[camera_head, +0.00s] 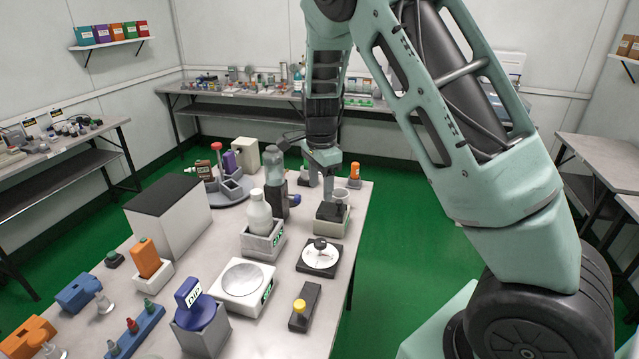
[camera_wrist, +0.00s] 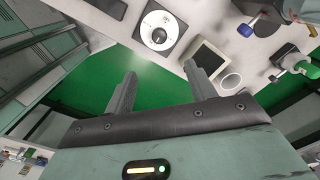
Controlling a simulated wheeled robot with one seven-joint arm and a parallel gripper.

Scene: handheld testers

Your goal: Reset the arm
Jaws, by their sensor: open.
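My arm (camera_head: 405,110) reaches from the right over the far right part of the table (camera_head: 190,256). My gripper (camera_head: 327,190) hangs near the table's right edge, close to a pale block with a dark top (camera_head: 331,220) and a white cup (camera_head: 342,197). In the wrist view my gripper (camera_wrist: 160,72) has its two fingers spread apart, with nothing between them. Green floor shows between and beyond the fingers. The pale block (camera_wrist: 207,60) and the cup (camera_wrist: 230,82) lie beside the right finger there. In the head view the fingertips are small and partly hidden.
A black plate with a white dial (camera_head: 319,257), a white bottle in a holder (camera_head: 259,213), a grey bottle on a dark stand (camera_head: 276,180) and an orange-capped item (camera_head: 354,174) stand near my gripper. Open green floor (camera_head: 400,240) lies right of the table.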

